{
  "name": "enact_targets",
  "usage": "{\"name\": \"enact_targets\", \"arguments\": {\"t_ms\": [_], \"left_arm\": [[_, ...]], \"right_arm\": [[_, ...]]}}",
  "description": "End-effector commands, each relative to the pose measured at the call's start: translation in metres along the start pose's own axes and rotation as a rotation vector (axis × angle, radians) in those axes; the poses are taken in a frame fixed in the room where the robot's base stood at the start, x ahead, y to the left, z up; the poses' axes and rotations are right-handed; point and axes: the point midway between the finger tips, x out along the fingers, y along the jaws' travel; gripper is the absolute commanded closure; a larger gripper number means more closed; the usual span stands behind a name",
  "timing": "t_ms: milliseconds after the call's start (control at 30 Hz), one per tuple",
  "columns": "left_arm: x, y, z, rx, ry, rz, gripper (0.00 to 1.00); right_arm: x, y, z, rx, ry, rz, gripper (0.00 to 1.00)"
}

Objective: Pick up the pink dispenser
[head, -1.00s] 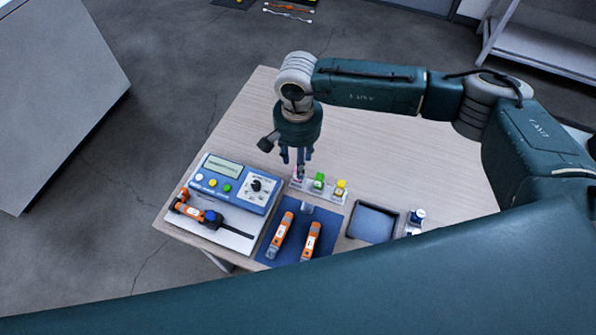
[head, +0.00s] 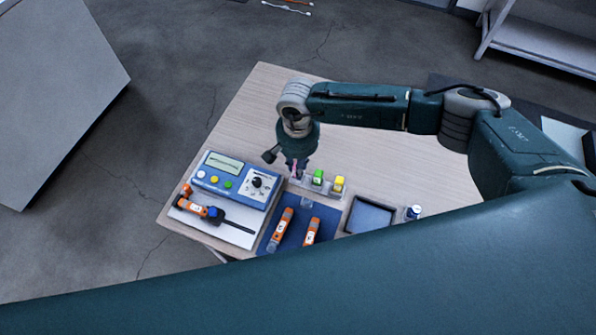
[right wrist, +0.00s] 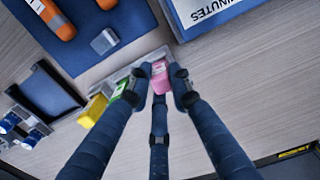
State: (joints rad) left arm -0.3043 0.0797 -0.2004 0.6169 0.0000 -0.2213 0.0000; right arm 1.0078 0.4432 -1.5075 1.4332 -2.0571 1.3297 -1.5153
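The pink dispenser (right wrist: 171,91) is between the fingers of my right gripper (right wrist: 162,86) in the right wrist view, with fingertips against both its sides. In the head view the pink dispenser (head: 294,168) shows as a small pink patch, mostly hidden by the right gripper (head: 297,172). The right gripper is shut on it at the left end of the clear rack (head: 308,189). I cannot tell whether its base is clear of the rack. My left gripper is in neither view.
A green dispenser (head: 318,177) and a yellow dispenser (head: 339,184) stand close beside it in the rack. A blue meter (head: 236,183) is left. A blue mat (head: 289,239) with orange tools and a dark tray (head: 370,216) lie in front. The table behind is clear.

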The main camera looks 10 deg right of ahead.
Motion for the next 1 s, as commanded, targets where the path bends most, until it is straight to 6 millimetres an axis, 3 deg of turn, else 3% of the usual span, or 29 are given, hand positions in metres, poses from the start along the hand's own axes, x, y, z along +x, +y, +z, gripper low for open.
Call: {"name": "enact_targets", "arguments": {"t_ms": [467,667,1000], "left_arm": [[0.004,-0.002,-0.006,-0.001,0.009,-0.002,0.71],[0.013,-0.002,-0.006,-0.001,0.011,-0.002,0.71],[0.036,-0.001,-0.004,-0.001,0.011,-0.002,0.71]], "right_arm": [[-0.012,-0.002,0.000,0.000,0.001,-0.005,1.00],[-0.043,-0.003,-0.001,-0.001,0.003,-0.008,1.00],[-0.122,-0.002,-0.001,-0.001,0.005,-0.006,1.00]]}}
